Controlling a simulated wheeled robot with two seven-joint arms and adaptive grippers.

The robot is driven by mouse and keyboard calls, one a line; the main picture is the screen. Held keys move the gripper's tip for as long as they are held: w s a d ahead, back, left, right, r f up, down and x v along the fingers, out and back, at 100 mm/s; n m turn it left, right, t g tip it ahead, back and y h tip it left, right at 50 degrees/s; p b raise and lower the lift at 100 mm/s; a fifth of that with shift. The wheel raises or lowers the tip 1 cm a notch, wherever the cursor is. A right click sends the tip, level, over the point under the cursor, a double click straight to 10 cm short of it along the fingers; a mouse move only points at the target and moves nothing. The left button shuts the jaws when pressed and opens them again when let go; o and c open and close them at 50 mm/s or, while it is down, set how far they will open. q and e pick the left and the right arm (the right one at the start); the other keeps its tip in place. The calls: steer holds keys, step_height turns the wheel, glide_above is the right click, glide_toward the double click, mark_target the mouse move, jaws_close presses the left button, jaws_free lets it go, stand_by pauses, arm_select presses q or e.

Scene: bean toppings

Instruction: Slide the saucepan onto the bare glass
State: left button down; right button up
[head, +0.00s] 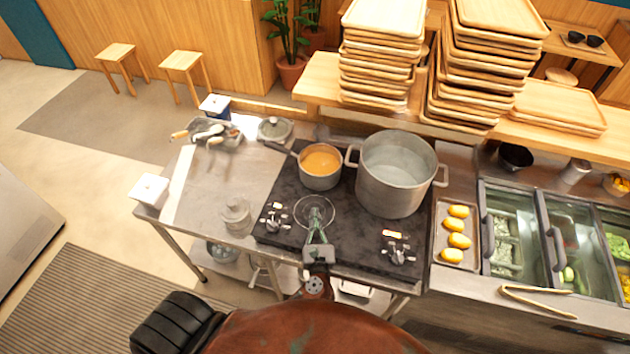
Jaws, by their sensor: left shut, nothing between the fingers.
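The grey saucepan (320,182) holds orange contents and stands upright at the back left of the black glass cooktop (352,232), left of the big pot. Its handle (283,150) points left and back, past the cooktop's edge. A ringed patch of bare glass (301,221) lies in front of the saucepan. My left gripper (316,211) is shut and empty over this ring, apart from the saucepan and in front of it. How high it is above the glass is hard to tell. My right gripper is out of view.
A big two-handled pot (393,190) stands close right of the saucepan. Control knobs (276,221) sit front left, with more front right (398,255). A glass jar (236,214) stands on the steel counter at left. A tray of yellow items (446,254) is right.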

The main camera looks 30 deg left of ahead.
mark_target(313, 178)
arm_select(q)
steer(key=shift+d+f+n, duration=0.2)
steer(key=shift+f+n, duration=0.05)
steer(key=shift+n, duration=0.25)
steer(key=shift+w, duration=0.15)
steer(key=p+x, duration=0.1)
steer(key=x, duration=0.3)
steer(key=p+x, duration=0.1)
steer(key=x, duration=0.4)
steer(key=p+x, duration=0.1)
steer(key=x, duration=0.3)
steer(key=shift+w+a+f, duration=0.15)
steer(key=shift+a+f, duration=0.1)
steer(key=shift+a, duration=0.05)
steer(key=b+x, duration=0.1)
steer(key=x, duration=0.6)
steer(key=shift+w+a+f+b, duration=0.1)
steer(key=shift+f+b, duration=0.05)
steer(key=shift+b, duration=0.2)
